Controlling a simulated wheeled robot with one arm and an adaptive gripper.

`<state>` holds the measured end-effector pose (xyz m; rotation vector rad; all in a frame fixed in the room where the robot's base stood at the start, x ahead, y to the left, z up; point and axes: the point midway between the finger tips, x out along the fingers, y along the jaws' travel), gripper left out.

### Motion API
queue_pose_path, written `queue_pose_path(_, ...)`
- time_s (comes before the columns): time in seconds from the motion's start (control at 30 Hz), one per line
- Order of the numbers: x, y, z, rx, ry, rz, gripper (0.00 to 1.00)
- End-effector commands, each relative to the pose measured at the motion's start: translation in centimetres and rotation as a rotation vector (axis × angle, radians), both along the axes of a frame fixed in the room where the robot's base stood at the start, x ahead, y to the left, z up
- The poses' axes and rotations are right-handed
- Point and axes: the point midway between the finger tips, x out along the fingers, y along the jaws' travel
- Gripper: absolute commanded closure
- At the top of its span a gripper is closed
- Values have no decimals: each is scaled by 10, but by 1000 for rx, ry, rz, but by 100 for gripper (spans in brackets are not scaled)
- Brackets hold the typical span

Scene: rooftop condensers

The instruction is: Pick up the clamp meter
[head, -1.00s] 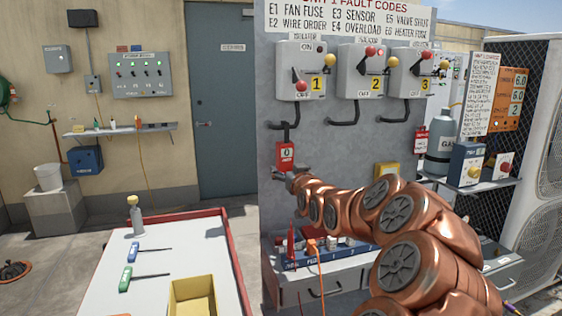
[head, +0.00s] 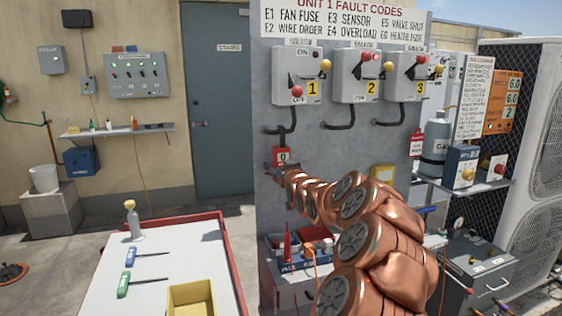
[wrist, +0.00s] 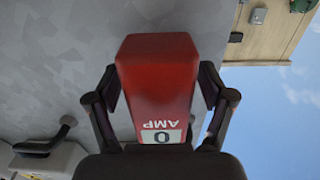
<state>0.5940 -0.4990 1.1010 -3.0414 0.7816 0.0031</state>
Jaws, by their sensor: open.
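The clamp meter (head: 282,155) is a red device with a small white display, upright against the grey panel below isolator 1 in the head view. In the wrist view the red clamp meter (wrist: 158,75) appears upside down, with "0 AMP" on its face. My gripper (head: 284,172) is at the meter's lower part in the head view. In the wrist view my gripper (wrist: 158,88) is open, with one dark finger on each side of the meter. I cannot tell whether either finger touches it. The meter's back is hidden.
The grey panel (head: 340,145) stands right behind the meter, with isolator boxes (head: 298,75) and a black conduit above it. A bench with a blue fuse tray (head: 285,262) is below. A white-topped table (head: 165,270) with screwdrivers and a yellow bin stands at left.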

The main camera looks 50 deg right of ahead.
Motion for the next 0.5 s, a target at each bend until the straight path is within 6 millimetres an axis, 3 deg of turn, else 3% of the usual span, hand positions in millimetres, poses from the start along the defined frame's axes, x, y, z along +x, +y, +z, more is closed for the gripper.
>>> queue_pose_path(0.2, 0, 0, 1, -1, -2, 0, 20)
queue_pose_path(0.5, 0, 0, 1, -2, -1, 0, 51)
